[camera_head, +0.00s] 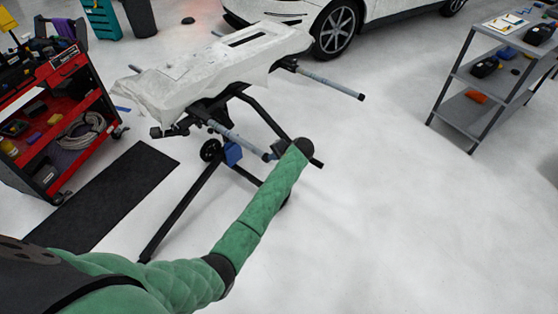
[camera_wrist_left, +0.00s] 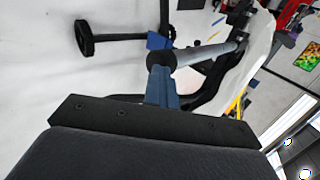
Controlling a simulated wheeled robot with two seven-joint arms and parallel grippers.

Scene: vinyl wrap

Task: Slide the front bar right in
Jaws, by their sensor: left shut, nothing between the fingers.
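A stand carries a panel under a white sheet (camera_head: 215,70). Two grey bars stick out to the right from under it. The nearer bar (camera_head: 235,138) ends close to my left gripper (camera_head: 271,152). The farther bar (camera_head: 330,83) extends out to the right with a dark end. In the left wrist view, the nearer bar (camera_wrist_left: 205,55) has a black end cap (camera_wrist_left: 160,60). My blue left gripper fingers (camera_wrist_left: 160,92) are shut and empty, with their tips at this cap; I cannot tell whether they touch. My right gripper is out of view.
The stand's black legs (camera_head: 180,212) spread on the white floor below. A red tool cart (camera_head: 75,110) and a black mat (camera_head: 105,195) are on the left. A grey shelf cart (camera_head: 480,85) stands at upper right. The floor right of my arm is clear.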

